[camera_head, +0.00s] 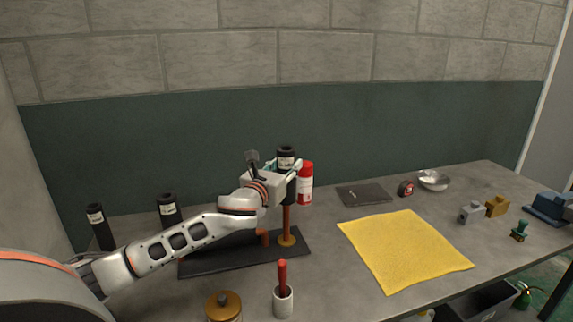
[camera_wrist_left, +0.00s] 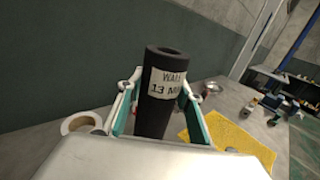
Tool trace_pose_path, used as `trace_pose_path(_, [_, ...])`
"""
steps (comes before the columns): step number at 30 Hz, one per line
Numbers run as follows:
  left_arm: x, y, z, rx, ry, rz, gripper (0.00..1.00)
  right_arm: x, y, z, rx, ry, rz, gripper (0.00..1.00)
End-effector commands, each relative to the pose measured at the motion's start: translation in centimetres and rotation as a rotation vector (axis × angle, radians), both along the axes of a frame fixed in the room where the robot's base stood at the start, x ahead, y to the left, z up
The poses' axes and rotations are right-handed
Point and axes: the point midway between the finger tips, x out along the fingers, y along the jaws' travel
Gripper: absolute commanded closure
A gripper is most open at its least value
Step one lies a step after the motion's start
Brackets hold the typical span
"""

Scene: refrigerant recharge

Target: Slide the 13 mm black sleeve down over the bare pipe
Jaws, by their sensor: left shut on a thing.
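The black sleeve (camera_head: 286,153) is upright in my left gripper (camera_head: 284,174), above the black base plate (camera_head: 215,264). In the left wrist view the sleeve (camera_wrist_left: 150,115) has a white label reading "WALL 13 M…", and the green-lined fingers of my left gripper (camera_wrist_left: 158,120) close on it from both sides. The bare copper pipe (camera_head: 287,220) stands in a yellow collar on the plate, directly below the sleeve in the head view. The gripper hides the pipe's top, so I cannot tell whether the sleeve is around it. My right gripper is not in view.
Two other black sleeves stand at the left, one farther left (camera_head: 98,228) and one nearer (camera_head: 168,209). A red can (camera_head: 306,185) stands close behind the gripper. A cup with a red-handled tool (camera_head: 283,300) and a brass jar (camera_head: 223,307) stand in front. A yellow cloth (camera_head: 404,249) lies right.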

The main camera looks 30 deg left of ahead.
Motion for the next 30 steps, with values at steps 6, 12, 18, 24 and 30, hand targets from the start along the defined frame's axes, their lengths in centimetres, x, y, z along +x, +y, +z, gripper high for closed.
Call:
trace_pose_path(6, [0.0, 0.0, -1.1, 0.000, 0.001, -0.001, 0.86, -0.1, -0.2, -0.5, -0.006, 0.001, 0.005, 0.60])
trace_pose_path(12, [0.0, 0.0, -2.1, -0.001, 0.001, -0.001, 0.86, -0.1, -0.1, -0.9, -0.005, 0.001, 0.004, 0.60])
trace_pose_path(18, [0.0, 0.0, -3.0, 0.001, 0.002, 0.000, 0.86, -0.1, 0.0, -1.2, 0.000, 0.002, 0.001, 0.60])
trace_pose_path(24, [0.0, 0.0, -3.4, 0.000, 0.001, -0.001, 0.86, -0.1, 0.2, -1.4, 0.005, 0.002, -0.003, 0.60])
trace_pose_path(30, [0.0, 0.0, -3.4, 0.000, 0.001, -0.001, 0.86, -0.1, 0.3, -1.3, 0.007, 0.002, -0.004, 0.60])
